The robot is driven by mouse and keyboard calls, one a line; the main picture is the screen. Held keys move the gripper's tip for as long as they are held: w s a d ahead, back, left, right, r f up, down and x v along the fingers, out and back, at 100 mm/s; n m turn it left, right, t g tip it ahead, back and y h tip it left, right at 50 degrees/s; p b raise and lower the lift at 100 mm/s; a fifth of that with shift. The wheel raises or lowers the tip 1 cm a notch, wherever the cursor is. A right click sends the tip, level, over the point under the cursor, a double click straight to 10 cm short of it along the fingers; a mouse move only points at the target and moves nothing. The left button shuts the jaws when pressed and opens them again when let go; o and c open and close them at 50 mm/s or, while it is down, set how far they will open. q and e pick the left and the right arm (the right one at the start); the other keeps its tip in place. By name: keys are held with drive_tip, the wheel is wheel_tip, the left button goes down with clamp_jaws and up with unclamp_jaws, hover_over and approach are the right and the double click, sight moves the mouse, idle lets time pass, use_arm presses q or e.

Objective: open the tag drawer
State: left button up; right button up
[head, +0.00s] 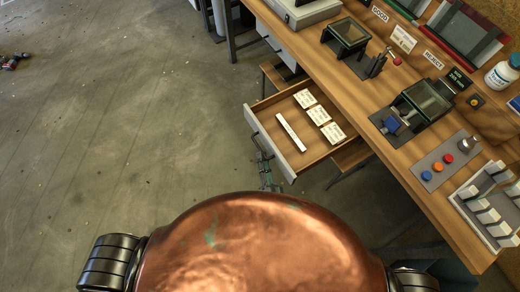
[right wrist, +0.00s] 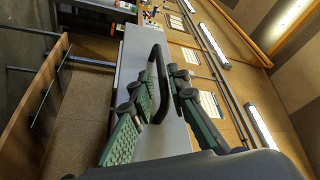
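The tag drawer (head: 268,120) stands pulled out from under the workbench, and its light wooden inside shows from above. Several white tags (head: 318,115) and a white strip (head: 291,132) lie in it. My right gripper (head: 266,172) is at the outer side of the drawer's grey front (head: 287,160), near its dark handle. In the right wrist view the dark handle (right wrist: 163,70) stands between the green-padded fingers of my right gripper (right wrist: 161,82). The fingers are spread, with gaps beside the handle. My left gripper is not in view.
The workbench (head: 385,158) carries fixtures, coloured buttons (head: 438,167), a white rack (head: 482,215) and a white bottle (head: 502,74). Bench legs and a lower shelf stand near the drawer. The concrete floor (head: 110,130) to the left is mostly clear.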

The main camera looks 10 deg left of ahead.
drive_tip(key=v, duration=0.3)
drive_tip(key=shift+s, duration=0.1)
idle(0.5)
